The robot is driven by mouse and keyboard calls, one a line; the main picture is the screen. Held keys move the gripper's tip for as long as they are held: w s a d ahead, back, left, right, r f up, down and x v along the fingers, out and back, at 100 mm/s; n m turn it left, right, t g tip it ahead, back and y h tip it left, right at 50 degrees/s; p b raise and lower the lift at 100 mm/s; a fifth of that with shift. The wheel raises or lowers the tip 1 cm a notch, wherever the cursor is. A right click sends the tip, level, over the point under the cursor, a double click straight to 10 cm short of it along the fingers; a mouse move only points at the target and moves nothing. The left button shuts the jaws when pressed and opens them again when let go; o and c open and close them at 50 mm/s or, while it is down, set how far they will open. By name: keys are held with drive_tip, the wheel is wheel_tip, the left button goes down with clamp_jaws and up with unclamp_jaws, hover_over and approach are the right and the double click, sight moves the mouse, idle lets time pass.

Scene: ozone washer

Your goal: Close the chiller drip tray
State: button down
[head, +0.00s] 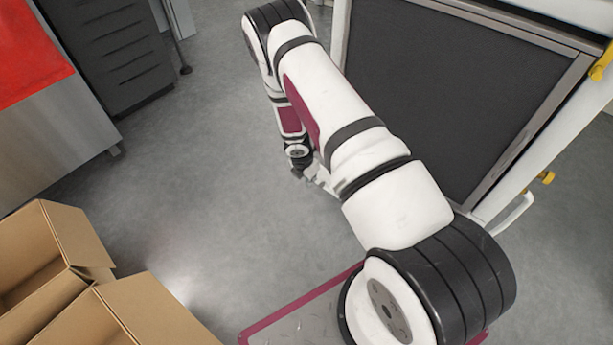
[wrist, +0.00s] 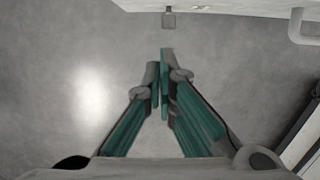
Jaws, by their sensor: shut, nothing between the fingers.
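My gripper (wrist: 165,58) is shut and empty in the wrist view, its fingertips together above bare grey floor. In the head view my gripper (head: 316,180) is small and partly hidden by my arm, low beside the left edge of a white-framed unit with a large dark panel (head: 450,85). In the wrist view a pale edge (wrist: 230,7) runs along the top, with a small grey block (wrist: 169,20) just beyond the fingertips and apart from them. I cannot tell which part is the chiller drip tray.
A white handle (head: 512,215) and yellow knobs (head: 546,177) stick out at the unit's right side. Open cardboard boxes (head: 150,312) stand at lower left. A steel bench with a red top (head: 28,50) and a dark drawer cabinet (head: 115,50) stand at left. The floor between is clear.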

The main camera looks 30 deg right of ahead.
drive_tip(key=shift+w+d+f, duration=0.1)
drive_tip(key=shift+w+d, duration=0.15)
drive_tip(key=shift+d, duration=0.4)
drive_tip(key=shift+w+d+f, duration=0.1)
drive_tip(key=shift+w+d, duration=0.1)
drive_tip(key=shift+d, duration=0.5)
drive_tip(key=shift+w+d, duration=0.25)
drive_tip(key=shift+d, duration=0.4)
drive_tip(key=shift+d, duration=0.1)
